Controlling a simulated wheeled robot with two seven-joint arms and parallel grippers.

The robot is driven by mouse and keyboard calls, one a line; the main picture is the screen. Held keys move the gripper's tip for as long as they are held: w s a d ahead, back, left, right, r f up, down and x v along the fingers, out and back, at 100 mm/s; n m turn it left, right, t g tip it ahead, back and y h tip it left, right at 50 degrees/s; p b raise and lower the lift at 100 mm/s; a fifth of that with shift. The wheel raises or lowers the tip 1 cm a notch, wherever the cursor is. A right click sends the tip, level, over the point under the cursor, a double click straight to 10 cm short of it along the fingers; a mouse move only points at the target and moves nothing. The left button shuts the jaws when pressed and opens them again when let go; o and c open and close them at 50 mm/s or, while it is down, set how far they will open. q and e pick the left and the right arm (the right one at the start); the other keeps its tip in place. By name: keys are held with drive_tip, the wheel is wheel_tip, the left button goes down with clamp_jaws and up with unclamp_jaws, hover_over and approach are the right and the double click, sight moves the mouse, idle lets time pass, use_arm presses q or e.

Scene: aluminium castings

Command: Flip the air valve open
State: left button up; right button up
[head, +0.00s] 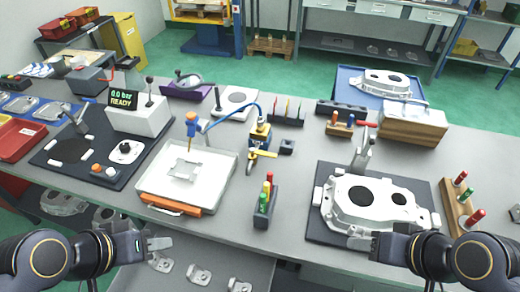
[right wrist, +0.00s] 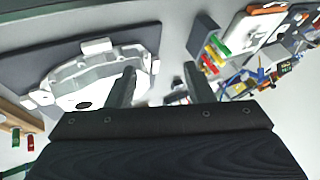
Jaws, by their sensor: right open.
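The air valve (head: 261,130) appears to be the yellow and dark fitting on the bench, right of the middle. A blue hose runs from it to the left. A yellow lever (head: 262,153) shows at its foot, lying roughly level; its exact setting is too small to tell. My left gripper (head: 160,243) is at the front edge, left of and well short of the valve; its jaw gap is not clear. My right gripper (head: 362,240) is by the front of the right casting, apart from the valve. The right wrist view shows its two fingers (right wrist: 160,82) apart with nothing between them.
A large casting (head: 375,203) lies on a dark plate at right. A white tray (head: 160,185) with an orange handle is left of the valve. A rack with red, yellow and green pieces (head: 265,205) stands in front of the valve. A display reads 0.0 bar READY (head: 124,98).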

drive_tip(key=shift+s, duration=0.15)
